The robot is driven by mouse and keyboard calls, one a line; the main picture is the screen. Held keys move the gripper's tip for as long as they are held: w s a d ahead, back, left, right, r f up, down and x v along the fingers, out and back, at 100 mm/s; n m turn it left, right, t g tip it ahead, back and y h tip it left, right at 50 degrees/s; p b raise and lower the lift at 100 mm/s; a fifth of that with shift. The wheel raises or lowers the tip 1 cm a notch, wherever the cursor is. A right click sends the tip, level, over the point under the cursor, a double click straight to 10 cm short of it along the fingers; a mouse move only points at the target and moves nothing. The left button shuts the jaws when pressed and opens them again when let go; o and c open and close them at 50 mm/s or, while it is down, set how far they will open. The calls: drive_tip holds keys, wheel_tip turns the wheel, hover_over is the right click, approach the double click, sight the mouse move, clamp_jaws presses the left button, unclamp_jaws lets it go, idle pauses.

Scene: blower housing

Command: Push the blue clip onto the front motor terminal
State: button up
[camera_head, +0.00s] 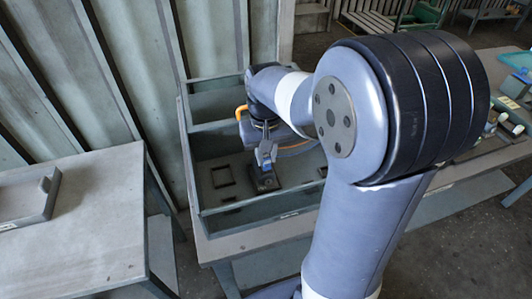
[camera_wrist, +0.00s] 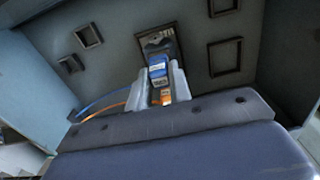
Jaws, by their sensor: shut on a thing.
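In the wrist view the blue clip (camera_wrist: 158,67) sits between the tips of my gripper (camera_wrist: 160,76), whose grey fingers are shut on it. An orange piece (camera_wrist: 161,97) shows between the fingers closer to the palm. Beyond the clip is a dark framed recess with metallic parts (camera_wrist: 158,42); I cannot make out the front motor terminal or whether the clip touches it. In the head view my gripper (camera_head: 266,153) points down inside the housing (camera_head: 222,205), just above a dark block (camera_head: 264,183) on its floor.
A blue wire (camera_wrist: 108,101) and an orange wire (camera_wrist: 108,111) run left from the gripper. Square frames (camera_wrist: 88,37) stand on the housing floor, and its walls rise around my gripper. A grey table (camera_head: 75,225) stands at left; small items (camera_head: 510,125) lie at far right.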

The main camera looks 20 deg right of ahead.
drive_tip(key=shift+f+b, duration=0.35)
drive_tip(key=shift+f, duration=0.25)
drive_tip(key=o, duration=0.9)
drive_tip(key=shift+c, duration=0.2)
drive_tip(key=shift+r, duration=0.1)
wheel_tip(320, 180, up, 11)
drive_tip(key=shift+f+p, duration=0.35)
drive_tip(key=shift+f, duration=4.75)
drive_tip(key=shift+f, duration=0.1)
